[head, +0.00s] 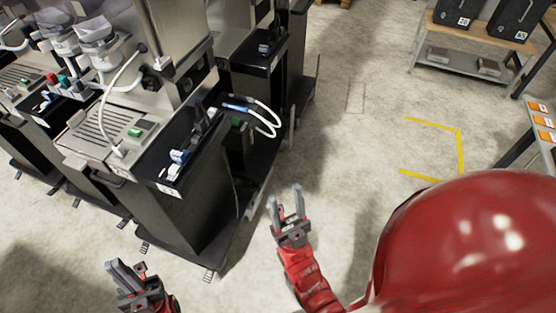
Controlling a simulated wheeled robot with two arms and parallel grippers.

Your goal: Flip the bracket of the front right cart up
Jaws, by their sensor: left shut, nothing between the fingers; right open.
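The front right cart (185,222) is a tall black cabinet with a metal dispenser unit and a drip grille (100,125) on top. I cannot pick out its bracket for certain. A small blue and white fitting (180,157) sits on its top ledge, and a dark arm with white looped hoses (262,118) sticks out at its right side. My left gripper (124,273) is shut and empty, low in front of the cart and apart from it. My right gripper (287,205) is open and empty, over bare floor to the right of the cart.
Similar carts stand to the left and behind, one with a black top (262,62). A bench (470,32) with black cases stands at the back right, and a rack with orange labels (541,125) at the right edge. The floor with yellow marking (460,150) is clear.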

